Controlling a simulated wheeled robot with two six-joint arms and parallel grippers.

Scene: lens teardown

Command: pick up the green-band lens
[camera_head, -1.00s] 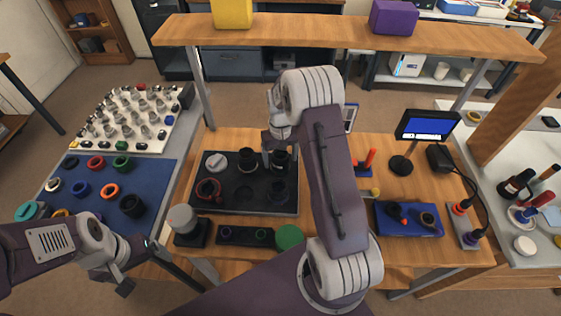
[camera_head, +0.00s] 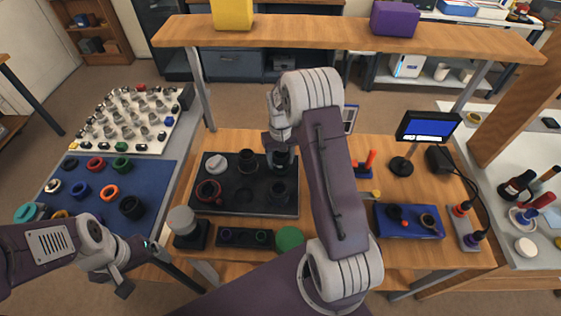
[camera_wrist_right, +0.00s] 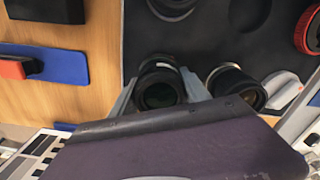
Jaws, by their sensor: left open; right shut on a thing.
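My right gripper (camera_wrist_right: 160,92) is shut on a black lens (camera_wrist_right: 158,86), with a finger on either side of its barrel. In the head view this lens (camera_head: 281,161) is at the back right of the black tray (camera_head: 225,208), partly hidden by my right gripper. My left gripper (camera_head: 137,265) is open and empty, off the table at lower left.
The tray also holds a red-ringed lens (camera_head: 208,190), a white disc (camera_head: 217,160) and another dark lens (camera_head: 278,190). A green round thing (camera_head: 289,238) is in front. A monitor (camera_head: 427,126) stands at right. A wooden shelf (camera_head: 340,38) spans the back.

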